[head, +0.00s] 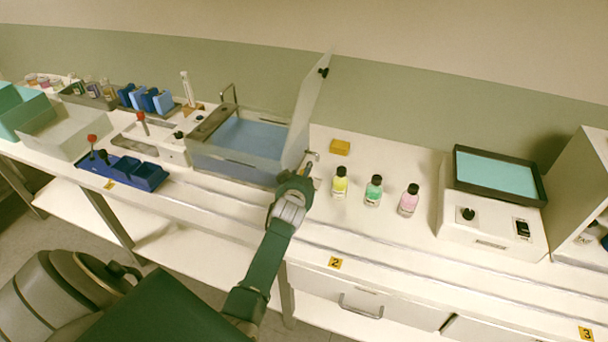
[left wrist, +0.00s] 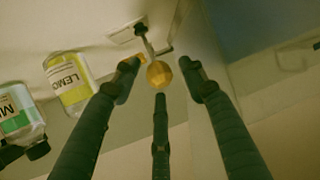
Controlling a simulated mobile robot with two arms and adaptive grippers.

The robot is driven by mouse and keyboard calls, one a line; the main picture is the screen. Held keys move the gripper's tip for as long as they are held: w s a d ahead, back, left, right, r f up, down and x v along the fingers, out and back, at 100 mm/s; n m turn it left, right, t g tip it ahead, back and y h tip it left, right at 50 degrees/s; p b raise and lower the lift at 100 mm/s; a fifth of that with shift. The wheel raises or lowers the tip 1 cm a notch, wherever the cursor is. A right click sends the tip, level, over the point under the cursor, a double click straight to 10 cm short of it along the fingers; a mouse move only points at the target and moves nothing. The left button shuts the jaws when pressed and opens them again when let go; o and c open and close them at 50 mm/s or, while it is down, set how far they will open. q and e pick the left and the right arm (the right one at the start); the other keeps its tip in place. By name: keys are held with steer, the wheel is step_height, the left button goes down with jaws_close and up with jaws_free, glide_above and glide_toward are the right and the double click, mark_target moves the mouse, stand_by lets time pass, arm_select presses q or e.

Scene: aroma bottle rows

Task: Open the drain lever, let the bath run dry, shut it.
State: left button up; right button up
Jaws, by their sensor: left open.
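The water bath (head: 235,166) is a box with blue water (head: 250,139) inside and a raised clear lid (head: 309,105). The drain lever (head: 313,157) is at the bath's right side, mostly hidden by my gripper in the head view. In the left wrist view the lever shows as a metal rod (left wrist: 148,42) with a round yellow knob (left wrist: 159,74). My left gripper (head: 300,176) is at this lever. Its dark fingers (left wrist: 159,88) are open, spread to either side of the knob, with no clear contact. My right gripper is not in view.
Yellow (head: 340,182), green (head: 373,190) and pink (head: 408,200) bottles stand right of the lever. A yellow block (head: 340,147) lies behind them. A device with a teal-topped tray (head: 498,176) stands further right.

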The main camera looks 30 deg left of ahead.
arm_select(q)
steer(key=shift+w+a+f, duration=0.1)
steer(key=shift+w+a, duration=0.05)
steer(key=shift+w, duration=0.05)
jaws_close()
